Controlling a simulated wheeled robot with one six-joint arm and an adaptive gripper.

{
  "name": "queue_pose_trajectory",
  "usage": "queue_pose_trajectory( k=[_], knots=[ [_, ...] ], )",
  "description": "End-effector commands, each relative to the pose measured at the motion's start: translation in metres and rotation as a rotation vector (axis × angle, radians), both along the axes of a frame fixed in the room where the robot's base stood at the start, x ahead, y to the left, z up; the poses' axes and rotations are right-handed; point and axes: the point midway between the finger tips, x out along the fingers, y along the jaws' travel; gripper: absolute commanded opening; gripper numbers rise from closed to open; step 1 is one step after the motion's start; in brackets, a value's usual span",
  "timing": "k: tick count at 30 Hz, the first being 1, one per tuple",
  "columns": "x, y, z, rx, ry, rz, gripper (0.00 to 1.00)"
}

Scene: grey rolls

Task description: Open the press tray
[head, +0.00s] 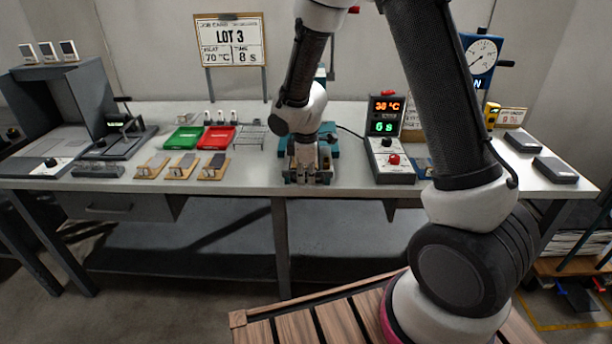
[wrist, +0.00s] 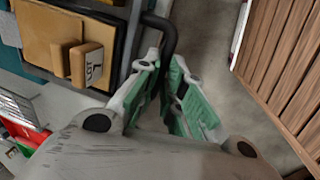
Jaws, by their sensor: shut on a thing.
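The teal press (head: 328,150) stands at the middle of the bench, largely hidden behind my arm in the head view. In the wrist view its tray (wrist: 112,45) shows as a dark-edged frame beside a tan plate (wrist: 45,30). A small wooden piece with a marked label (wrist: 93,67) sits on the plate. A black bent handle (wrist: 168,38) sticks out from the tray side. My gripper (wrist: 168,78), with green pads, is shut on this handle. In the head view my gripper (head: 305,178) is low at the bench's front edge. How far the tray is out cannot be told.
A control box (head: 390,150) reading 38 °C and 6 s stands right of the press. Left are green (head: 184,138) and red trays (head: 217,138), a wire rack (head: 253,138) and several wooden holders (head: 183,166). A slatted wooden surface (head: 290,325) is below in front.

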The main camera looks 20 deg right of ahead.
Motion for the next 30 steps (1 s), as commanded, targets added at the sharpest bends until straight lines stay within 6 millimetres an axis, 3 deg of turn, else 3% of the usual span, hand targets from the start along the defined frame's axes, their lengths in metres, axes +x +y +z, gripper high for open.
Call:
queue_pose_trajectory(
  k=[4,5,8,20,30],
  knots=[
    [0.0,0.0,0.0,-0.001,0.0,0.0,0.0],
    [0.0,0.0,0.0,-0.001,0.0,0.0,0.16],
    [0.0,0.0,0.0,0.0,0.0,0.0,0.32],
    [-0.001,0.0,0.008,0.0,-0.002,-0.002,0.32],
    [-0.012,0.005,0.078,0.001,-0.006,0.002,0.32]
  ],
)
